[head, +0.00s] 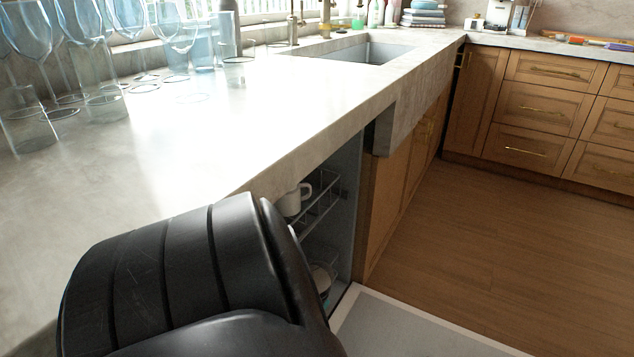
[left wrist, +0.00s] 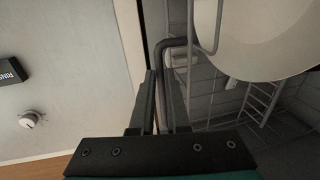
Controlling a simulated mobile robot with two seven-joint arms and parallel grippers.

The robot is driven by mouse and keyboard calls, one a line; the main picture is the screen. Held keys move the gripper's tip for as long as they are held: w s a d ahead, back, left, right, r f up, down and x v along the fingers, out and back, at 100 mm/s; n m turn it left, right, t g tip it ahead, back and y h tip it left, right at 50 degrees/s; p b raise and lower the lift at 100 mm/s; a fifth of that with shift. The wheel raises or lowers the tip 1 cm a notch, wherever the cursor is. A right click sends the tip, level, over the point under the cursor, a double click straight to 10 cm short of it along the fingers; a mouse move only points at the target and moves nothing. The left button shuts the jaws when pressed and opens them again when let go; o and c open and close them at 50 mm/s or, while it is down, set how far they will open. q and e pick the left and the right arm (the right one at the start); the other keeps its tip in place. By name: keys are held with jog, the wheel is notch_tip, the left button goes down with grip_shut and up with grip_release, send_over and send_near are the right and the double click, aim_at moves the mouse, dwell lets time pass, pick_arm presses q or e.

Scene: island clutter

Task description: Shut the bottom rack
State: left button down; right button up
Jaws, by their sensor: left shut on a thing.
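The dishwasher stands open under the counter, its door (head: 420,332) lowered flat. Inside, an upper rack (head: 322,207) holds a white mug (head: 291,202). Dishes low in the cavity are mostly hidden behind my black arm. In the left wrist view, the bottom rack (left wrist: 262,106) shows as grey wire with a large pale round dish (left wrist: 258,38) on it. My left gripper (left wrist: 163,88) is shut on the dark bent bar (left wrist: 163,50) at the rack's edge. The left gripper is hidden in the head view. My right gripper is not in view.
The door's inner face (left wrist: 65,85) lies beside the rack, with a dark label and a round knob (left wrist: 30,119). Glasses (head: 105,95) crowd the counter's left end. A sink (head: 365,53) is farther back. The wooden floor (head: 480,230) to the right is clear.

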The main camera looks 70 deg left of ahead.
pick_arm(q)
jog(key=shift+s+a, duration=0.5)
jog(key=shift+a, duration=0.15)
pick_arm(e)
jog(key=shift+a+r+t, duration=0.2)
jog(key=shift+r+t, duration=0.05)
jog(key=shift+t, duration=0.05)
pick_arm(q)
jog(key=c, duration=0.9)
grip_release()
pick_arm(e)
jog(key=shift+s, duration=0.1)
